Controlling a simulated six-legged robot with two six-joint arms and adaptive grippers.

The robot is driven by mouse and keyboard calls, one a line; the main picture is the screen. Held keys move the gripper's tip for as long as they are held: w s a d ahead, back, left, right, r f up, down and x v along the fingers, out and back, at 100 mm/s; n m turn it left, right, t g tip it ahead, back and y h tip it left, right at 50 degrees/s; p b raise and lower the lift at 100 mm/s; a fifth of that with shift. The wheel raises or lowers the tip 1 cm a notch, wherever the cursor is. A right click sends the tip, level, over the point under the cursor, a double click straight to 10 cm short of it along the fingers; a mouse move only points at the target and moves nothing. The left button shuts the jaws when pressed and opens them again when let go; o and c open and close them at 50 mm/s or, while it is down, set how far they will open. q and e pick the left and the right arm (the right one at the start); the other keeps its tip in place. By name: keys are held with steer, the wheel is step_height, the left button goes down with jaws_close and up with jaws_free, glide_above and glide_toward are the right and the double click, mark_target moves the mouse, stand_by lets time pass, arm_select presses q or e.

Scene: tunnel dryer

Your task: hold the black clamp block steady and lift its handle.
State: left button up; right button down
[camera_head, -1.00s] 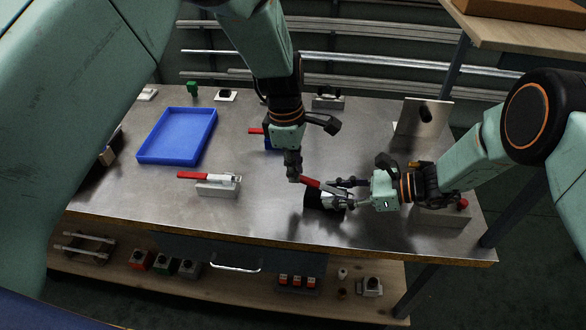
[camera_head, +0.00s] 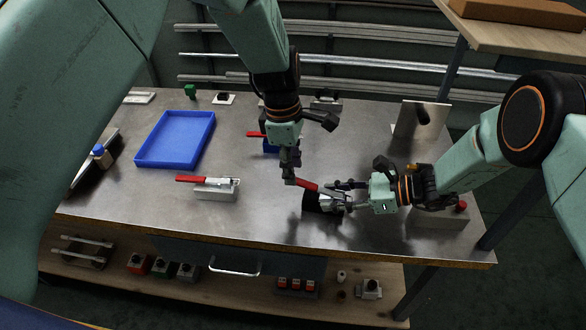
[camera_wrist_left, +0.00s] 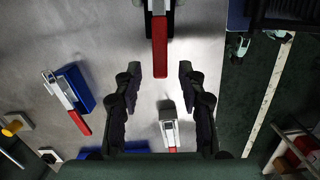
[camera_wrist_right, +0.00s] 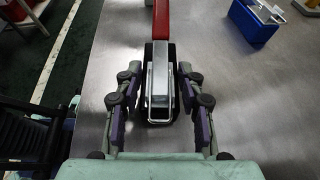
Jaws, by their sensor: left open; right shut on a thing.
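The black clamp block (camera_head: 312,202) stands near the table's front edge, with metal clamp parts and a red handle (camera_head: 305,185) pointing to the left. My right gripper (camera_head: 345,196) is shut on the block from the right. In the right wrist view its fingers flank the block and metal parts (camera_wrist_right: 159,80). My left gripper (camera_head: 290,180) is open at the handle's free end. In the left wrist view the handle (camera_wrist_left: 160,45) reaches down between the two spread fingers, with a gap on each side. The block is partly hidden by my right gripper in the head view.
A grey clamp (camera_head: 217,190) with a red handle lies to the left. A blue clamp block (camera_head: 270,147) is behind my left gripper. An empty blue tray (camera_head: 175,140) is at the back left. A metal plate (camera_head: 408,121) stands at the back right.

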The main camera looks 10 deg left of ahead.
arm_select(q)
step_height(320, 180, up, 10)
steer(key=a, duration=0.1)
steer(key=shift+a+r, duration=0.15)
steer(key=shift+r, duration=0.1)
steer(key=shift+f, duration=0.1)
steer(key=f+h, duration=0.1)
steer(key=f, duration=0.3)
steer(key=f+h, duration=0.1)
steer(key=f, duration=0.4)
steer(key=d+f+h, duration=0.1)
steer(key=f, duration=0.3)
steer(key=shift+f, duration=0.25)
steer(key=shift+c, duration=0.4)
jaws_close()
stand_by(0.5)
